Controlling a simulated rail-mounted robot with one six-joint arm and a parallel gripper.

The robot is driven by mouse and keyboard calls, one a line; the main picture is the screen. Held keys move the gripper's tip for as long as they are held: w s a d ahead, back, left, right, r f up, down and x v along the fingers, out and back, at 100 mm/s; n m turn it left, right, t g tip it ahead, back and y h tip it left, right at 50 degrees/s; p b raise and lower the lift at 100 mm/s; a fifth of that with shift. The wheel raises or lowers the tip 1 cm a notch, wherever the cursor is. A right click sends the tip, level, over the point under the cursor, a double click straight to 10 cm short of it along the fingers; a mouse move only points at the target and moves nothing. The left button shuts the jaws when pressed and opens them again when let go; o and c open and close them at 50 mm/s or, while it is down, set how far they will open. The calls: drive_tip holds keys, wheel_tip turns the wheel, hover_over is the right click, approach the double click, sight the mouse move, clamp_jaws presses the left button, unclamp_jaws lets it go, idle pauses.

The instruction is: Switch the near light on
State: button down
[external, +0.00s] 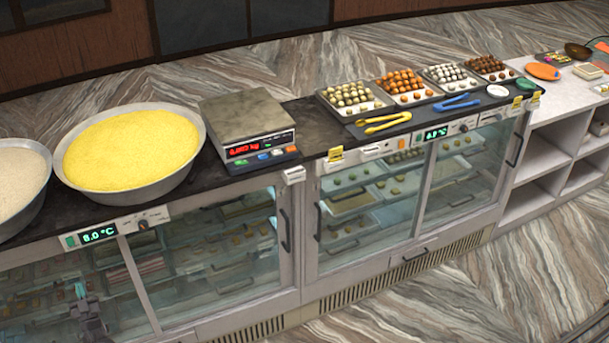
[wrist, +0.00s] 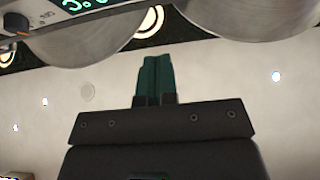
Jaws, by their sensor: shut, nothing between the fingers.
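The near control panel (external: 115,227) is on the front edge of the counter at the left, with a green-lit readout, a green rocker (external: 70,240) at its left end and a dark knob (external: 143,224). I cannot tell which control is the near light's switch. My gripper (external: 80,290) is low at the bottom left, in front of the glass and below the panel. In the wrist view my gripper's teal fingers (wrist: 155,78) are together with nothing between them. Part of the panel (wrist: 55,18), with its knob (wrist: 15,22), shows at the top left, apart from the fingers.
Above the panel stand a basin of yellow grains (external: 130,150), a basin of pale grains (external: 18,180) and a scale (external: 245,130). A second panel (external: 437,132) is farther right, by tongs (external: 383,122) and trays of sweets (external: 355,97). Floor in front of the right case is clear.

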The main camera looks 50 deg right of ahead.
sight(69, 244)
drive_tip(key=shift+w+f+p+x, duration=0.3)
drive_tip(key=shift+p+x, duration=0.6)
drive_tip(key=shift+x, duration=1.25)
drive_tip(key=shift+w+f+p+x, duration=0.3)
drive_tip(key=shift+p+x, duration=0.6)
drive_tip(key=shift+x, duration=1.25)
drive_tip(key=shift+w+f+p+x, duration=0.2)
drive_tip(key=shift+f+p+x, duration=0.5)
drive_tip(key=shift+x, duration=1.45)
drive_tip(key=shift+d+r, duration=0.1)
